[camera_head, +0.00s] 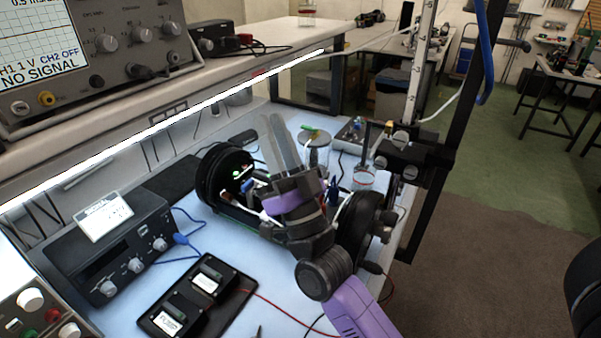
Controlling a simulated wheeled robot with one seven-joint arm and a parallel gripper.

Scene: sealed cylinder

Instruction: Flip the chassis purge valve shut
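The chassis is a black cylindrical frame lying on the bench, with a round black left end (208,178) and a round dark right end (358,228). Wiring and small coloured parts show between them. My purple and dark grey arm crosses in front of its middle and hides much of it. My gripper (283,137) points up and away, with two long grey finger shapes above the chassis. Their gap is unclear. I cannot pick out the purge valve for certain.
A shelf (130,120) with an oscilloscope (95,45) overhangs the back. A black upright post (450,130) stands at right. Loose cables cross the bench front.

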